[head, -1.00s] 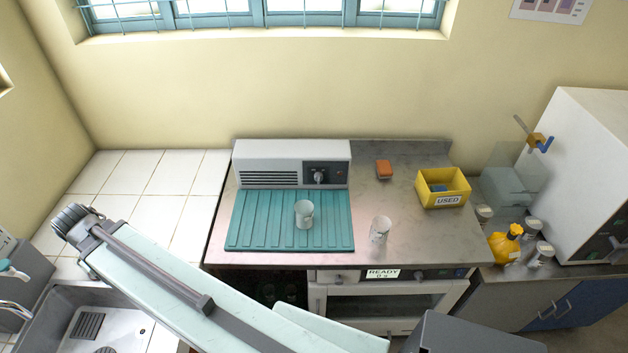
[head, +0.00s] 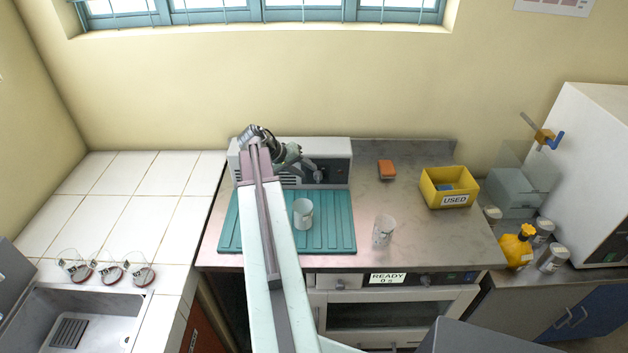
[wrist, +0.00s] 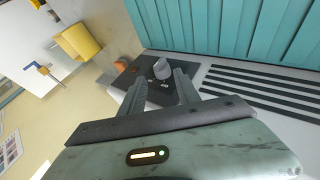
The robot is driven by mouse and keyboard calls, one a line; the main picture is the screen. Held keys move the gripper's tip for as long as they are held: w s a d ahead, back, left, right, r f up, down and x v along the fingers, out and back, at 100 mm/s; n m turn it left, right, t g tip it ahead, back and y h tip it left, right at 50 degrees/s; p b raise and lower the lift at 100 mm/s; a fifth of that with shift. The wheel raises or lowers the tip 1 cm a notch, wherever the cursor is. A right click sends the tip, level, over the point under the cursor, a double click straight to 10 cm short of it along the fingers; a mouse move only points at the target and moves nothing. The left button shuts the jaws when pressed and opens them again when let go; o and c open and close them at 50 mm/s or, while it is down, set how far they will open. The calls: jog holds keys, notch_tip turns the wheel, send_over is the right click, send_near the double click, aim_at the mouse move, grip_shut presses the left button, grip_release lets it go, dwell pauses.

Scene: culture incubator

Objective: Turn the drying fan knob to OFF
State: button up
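The drying fan is a light grey box (head: 338,149) with dark vent slots, at the back of the counter. Its dark control panel (wrist: 135,72) carries a grey knob (wrist: 162,69). The knob also shows in the head view (head: 319,175), partly beside my gripper. My gripper (wrist: 160,77) is open, its two fingers apart and pointing at the panel. The knob appears between or just beyond the fingertips; I cannot tell whether they touch it. The panel's markings are too small to read.
A teal ribbed mat (head: 340,225) lies before the fan with a white cup (head: 303,213) on it. Another cup (head: 383,230) stands to its right. An orange block (head: 387,170) and a yellow bin (head: 435,198) marked USED are farther right. Several glasses stand left by the sink.

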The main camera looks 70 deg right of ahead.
aim_at(317, 176)
jog(key=b+x, duration=0.4)
jog(key=x, duration=0.2)
jog(key=shift+d+f, duration=0.1)
jog(key=shift+f, duration=0.2)
jog(key=shift+r, duration=0.1)
